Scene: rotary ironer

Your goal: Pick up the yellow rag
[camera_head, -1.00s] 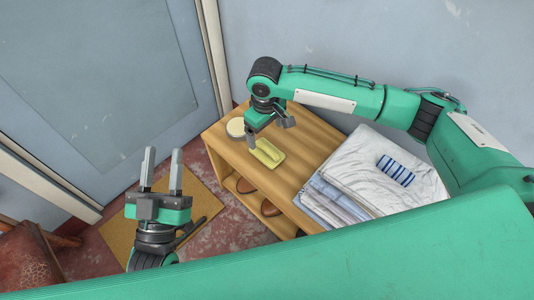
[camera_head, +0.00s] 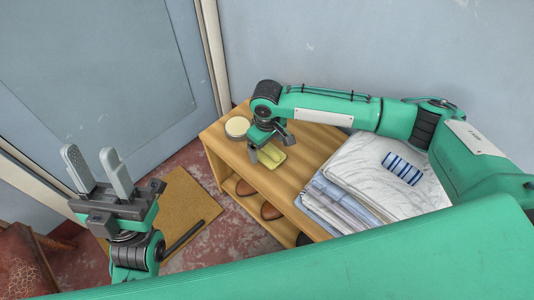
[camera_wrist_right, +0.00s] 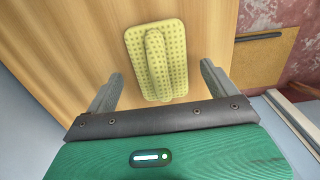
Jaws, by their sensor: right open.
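The yellow rag (camera_head: 277,153) lies on the wooden shelf top, partly hidden behind my right gripper in the head view. In the right wrist view the rag (camera_wrist_right: 174,77) is a flat dotted rectangle with a raised ridge along its middle. My right gripper (camera_head: 271,148) is open and points down at the rag. In the wrist view its two fingers (camera_wrist_right: 161,75) stand apart on either side of the rag, with nothing held. How high the fingertips are above the wood is hard to tell. My left gripper (camera_head: 88,158) is open and empty, over the floor at the left.
A round tin (camera_head: 237,127) stands left of the rag on the shelf (camera_head: 225,148). Folded white linens (camera_head: 385,200) with a blue striped cloth (camera_head: 402,168) lie at the right. Brown shoes (camera_head: 270,210) sit in the lower shelf. A mat (camera_head: 190,200) lies on the floor.

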